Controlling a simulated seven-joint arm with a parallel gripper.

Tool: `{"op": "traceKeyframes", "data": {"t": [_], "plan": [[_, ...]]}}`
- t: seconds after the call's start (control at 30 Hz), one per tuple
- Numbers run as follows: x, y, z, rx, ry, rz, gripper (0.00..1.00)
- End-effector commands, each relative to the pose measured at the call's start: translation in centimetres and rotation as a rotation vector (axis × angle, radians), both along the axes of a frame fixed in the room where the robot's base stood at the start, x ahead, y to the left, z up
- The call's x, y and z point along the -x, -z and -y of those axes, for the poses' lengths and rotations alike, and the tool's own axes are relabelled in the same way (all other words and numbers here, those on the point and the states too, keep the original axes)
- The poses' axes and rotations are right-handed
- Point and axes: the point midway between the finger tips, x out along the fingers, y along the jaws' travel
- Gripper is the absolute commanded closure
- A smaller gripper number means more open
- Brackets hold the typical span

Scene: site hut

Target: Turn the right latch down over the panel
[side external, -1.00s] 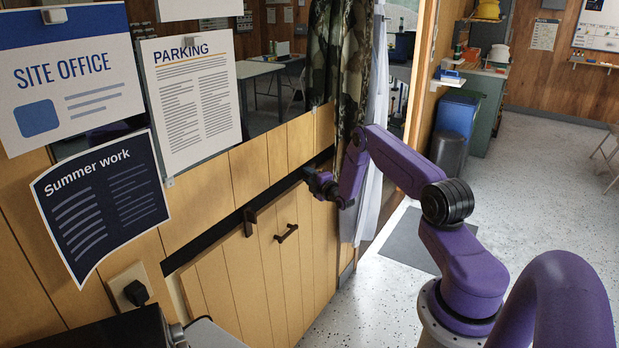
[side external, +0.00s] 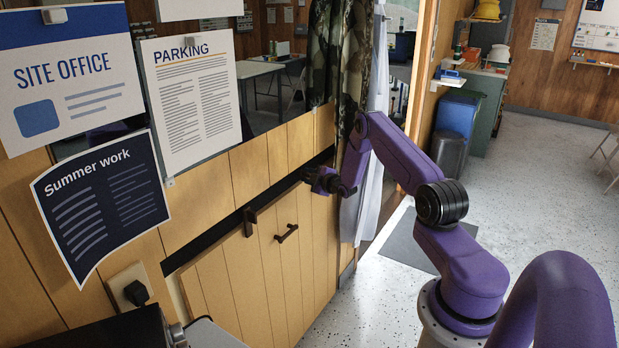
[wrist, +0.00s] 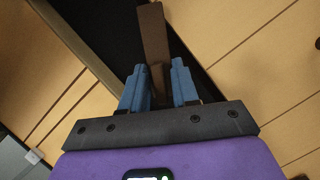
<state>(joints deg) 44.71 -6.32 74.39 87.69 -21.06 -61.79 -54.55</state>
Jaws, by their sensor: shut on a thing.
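The tan wood panel (side external: 262,280) with a dark handle (side external: 287,233) stands against the wall below a black gap. The left latch (side external: 249,221), a short dark brown piece, is at the panel's top edge. My gripper (side external: 318,180) is at the gap's right end, where it hides the right latch in the side view. In the wrist view, the right latch (wrist: 152,35) is a brown bar between the blue fingers of my gripper (wrist: 159,88), which is shut on it. The bar extends beyond the fingertips, over the black gap beside a plank edge. Its pivot is hidden.
A camouflage curtain (side external: 337,60) and a pale curtain (side external: 372,200) hang close to my wrist on the right. Posters and a black plug (side external: 136,292) are on the wall at left. Open speckled floor (side external: 540,190) lies at right.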

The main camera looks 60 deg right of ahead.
Motion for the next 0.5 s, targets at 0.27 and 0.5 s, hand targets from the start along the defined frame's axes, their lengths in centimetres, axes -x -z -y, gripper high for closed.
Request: {"op": "traceKeyframes", "data": {"t": [0.27,0.5], "plan": [[0.12,-0.02,0.13,-0.261,0.002,-0.001,1.0],[0.12,0.03,0.13,-0.487,0.001,-0.003,1.0]]}}
